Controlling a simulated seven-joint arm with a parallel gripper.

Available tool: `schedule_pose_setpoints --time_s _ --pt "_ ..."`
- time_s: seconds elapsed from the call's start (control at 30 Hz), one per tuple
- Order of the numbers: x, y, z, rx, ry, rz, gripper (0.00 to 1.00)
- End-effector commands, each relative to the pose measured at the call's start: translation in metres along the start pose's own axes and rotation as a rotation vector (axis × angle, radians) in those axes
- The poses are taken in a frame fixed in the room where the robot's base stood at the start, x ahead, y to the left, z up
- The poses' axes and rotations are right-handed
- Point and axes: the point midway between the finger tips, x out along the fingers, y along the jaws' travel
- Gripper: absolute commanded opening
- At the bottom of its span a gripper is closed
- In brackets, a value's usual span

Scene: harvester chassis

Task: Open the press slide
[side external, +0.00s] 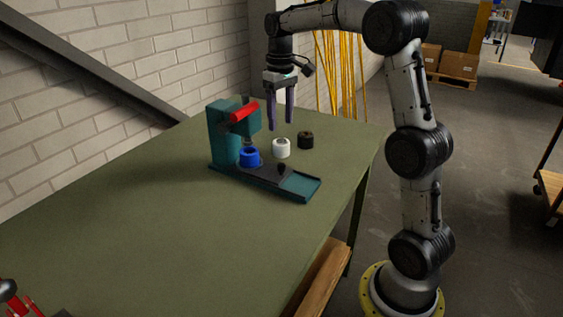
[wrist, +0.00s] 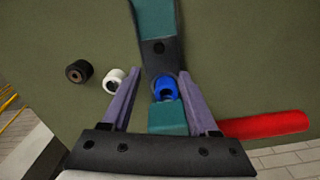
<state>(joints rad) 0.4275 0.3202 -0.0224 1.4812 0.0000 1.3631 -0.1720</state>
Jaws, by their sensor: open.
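The teal press (side external: 222,140) stands on the green table, with its red lever (side external: 244,111) at the top. A blue cylinder (side external: 249,157) with a hole sits below the press head, at one end of the slide. My gripper (side external: 281,127) is open and empty, pointing down above the table near the press.
A white cylinder (side external: 281,148) and a black cylinder (side external: 305,140) stand on the table behind the slide. The red lever sticks out to the right in the wrist view (wrist: 265,125). The green table (side external: 130,210) is clear in front of the press.

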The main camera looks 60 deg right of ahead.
Motion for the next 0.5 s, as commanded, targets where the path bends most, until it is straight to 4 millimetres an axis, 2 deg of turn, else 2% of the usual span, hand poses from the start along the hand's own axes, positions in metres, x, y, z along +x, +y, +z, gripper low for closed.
schedule_pose_setpoints --time_s 0.17,0.5 --pt "0.014 0.003 0.001 0.007 -0.004 -0.001 0.6" --pt "0.078 0.002 0.002 0.006 -0.005 -0.001 0.6"
